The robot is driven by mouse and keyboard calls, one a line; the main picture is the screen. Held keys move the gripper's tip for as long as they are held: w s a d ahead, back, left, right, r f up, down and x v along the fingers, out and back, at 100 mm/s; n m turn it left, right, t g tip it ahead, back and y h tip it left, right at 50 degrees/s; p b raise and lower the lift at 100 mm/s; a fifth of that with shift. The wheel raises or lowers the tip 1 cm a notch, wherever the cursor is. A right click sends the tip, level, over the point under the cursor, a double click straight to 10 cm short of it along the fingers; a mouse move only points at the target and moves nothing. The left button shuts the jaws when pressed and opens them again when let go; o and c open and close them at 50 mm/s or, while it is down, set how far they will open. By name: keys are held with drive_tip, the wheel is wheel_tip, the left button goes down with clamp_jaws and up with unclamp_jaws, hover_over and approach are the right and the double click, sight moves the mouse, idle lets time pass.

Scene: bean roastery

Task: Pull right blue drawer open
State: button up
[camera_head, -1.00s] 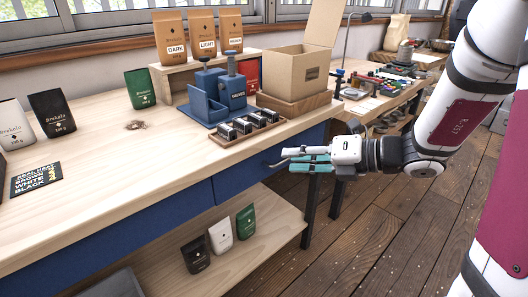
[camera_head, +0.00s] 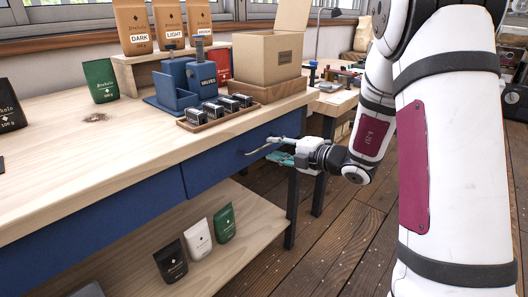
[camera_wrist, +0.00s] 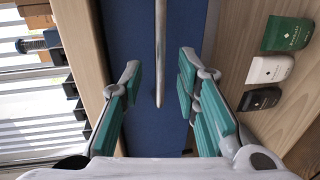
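The right blue drawer (camera_head: 215,170) is under the workbench top, beside the left blue drawer (camera_head: 90,215). Its front looks flush with the left one. Its metal bar handle (camera_head: 257,150) is near its right end. My gripper (camera_head: 272,149) is at the handle, with teal finger pads. In the wrist view the fingers are open, one on each side of the handle (camera_wrist: 161,40), in front of the blue drawer front (camera_wrist: 185,30). Neither pad touches the bar visibly. How deep the bar sits between the pads is hard to tell.
The wooden workbench top (camera_head: 60,165) overhangs the drawers. A lower shelf (camera_head: 235,235) holds black, white and green bags. A dark table leg (camera_head: 291,210) stands below my gripper. The plank floor (camera_head: 330,255) at right is free.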

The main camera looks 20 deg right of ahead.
sight(266, 146)
drive_tip(key=shift+b+x, duration=0.55)
drive_tip(key=shift+x, duration=1.95)
clamp_jaws()
